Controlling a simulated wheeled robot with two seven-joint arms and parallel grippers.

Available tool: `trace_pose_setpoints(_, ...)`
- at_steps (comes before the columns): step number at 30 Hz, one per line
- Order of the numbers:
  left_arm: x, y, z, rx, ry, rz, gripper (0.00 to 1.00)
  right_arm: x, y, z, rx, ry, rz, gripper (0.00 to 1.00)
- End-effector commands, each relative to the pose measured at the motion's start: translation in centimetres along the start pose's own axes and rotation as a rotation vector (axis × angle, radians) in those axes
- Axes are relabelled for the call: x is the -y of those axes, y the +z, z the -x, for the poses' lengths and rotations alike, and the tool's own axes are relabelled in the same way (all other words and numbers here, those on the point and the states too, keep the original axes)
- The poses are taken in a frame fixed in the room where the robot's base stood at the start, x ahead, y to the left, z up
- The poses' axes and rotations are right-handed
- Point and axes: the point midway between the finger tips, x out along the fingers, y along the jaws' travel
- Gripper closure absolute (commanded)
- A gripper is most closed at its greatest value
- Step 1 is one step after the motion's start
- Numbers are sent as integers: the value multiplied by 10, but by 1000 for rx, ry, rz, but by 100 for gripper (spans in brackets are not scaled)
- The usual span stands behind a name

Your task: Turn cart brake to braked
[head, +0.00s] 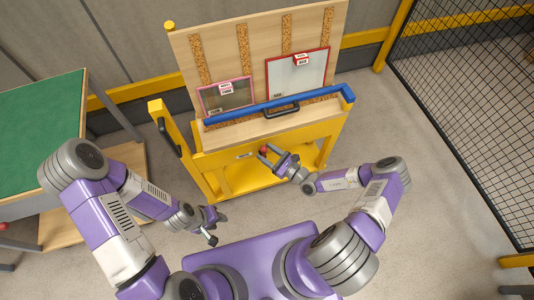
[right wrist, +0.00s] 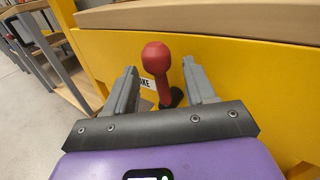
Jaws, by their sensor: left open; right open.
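The yellow cart (head: 208,162) stands in front of me in the head view, with a wooden deck and a tall wooden back. Its brake lever has a red knob (right wrist: 157,57) on a red stem in the right wrist view, beside a partly hidden label ending in "KE". The knob also shows small in the head view (head: 263,150). My right gripper (right wrist: 160,85) is open at the cart's front, one finger on each side of the lever, with gaps visible. My left gripper (head: 217,228) is open and empty, low in front of the cart's left side.
Two framed panels, pink (head: 226,96) and red (head: 297,72), lean on the cart's back behind a blue bar (head: 280,104) with a black handle. A green-topped table (head: 40,118) stands at left. A black mesh fence (head: 462,90) stands at right. Floor right of the cart is clear.

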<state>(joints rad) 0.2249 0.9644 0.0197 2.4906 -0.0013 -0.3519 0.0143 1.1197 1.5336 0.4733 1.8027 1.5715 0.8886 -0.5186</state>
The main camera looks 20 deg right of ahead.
Motion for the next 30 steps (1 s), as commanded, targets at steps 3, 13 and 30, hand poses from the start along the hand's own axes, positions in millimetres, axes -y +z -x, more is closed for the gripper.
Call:
trace_pose_setpoints(3,0,0,-1,0,0,0,60,0,0,-4,-2,0,-1,45)
trace_pose_setpoints(13,0,0,0,0,0,0,60,0,0,-4,-2,1,-1,64)
trace_pose_setpoints(30,0,0,-1,0,0,0,60,2,0,-1,3,-5,-6,100)
